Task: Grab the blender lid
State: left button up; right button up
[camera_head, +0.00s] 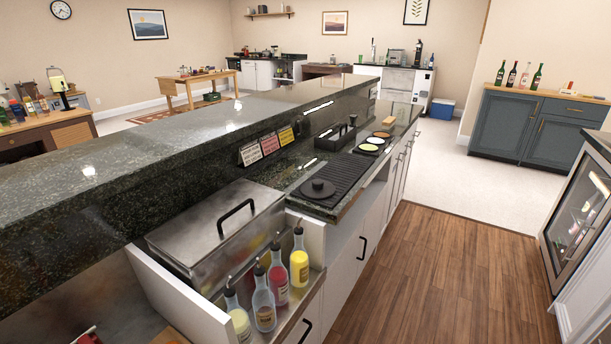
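A dark round lid with a raised knob (318,188) lies on the black ribbed griddle plate (343,177) on the lower counter, near the middle of the view. It may be the blender lid; I cannot tell for sure. I cannot make out a blender clearly. Neither of my grippers is in view.
A steel bin with a handled cover (215,228) and several bottles (300,258) stand in front of the griddle. A raised dark stone bar top (150,150) runs along the left. The wooden floor (440,270) to the right is clear, up to a glass-door fridge (580,225).

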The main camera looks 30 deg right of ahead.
aim_at(316, 189)
jog(key=z, duration=1)
jog(key=i+l+u, duration=0.15)
jog(key=l, duration=0.25)
jog(key=i+l+u, duration=0.35)
jog(key=l, duration=0.5)
jog(key=i+l+u, duration=0.2)
jog(key=l, duration=0.25)
jog(key=i+l+u, duration=0.15)
jog(key=l, duration=0.3)
jog(key=i+l+u, duration=0.15)
jog(key=l, duration=0.35)
jog(key=l+u, duration=0.2)
jog(key=l, duration=0.3)
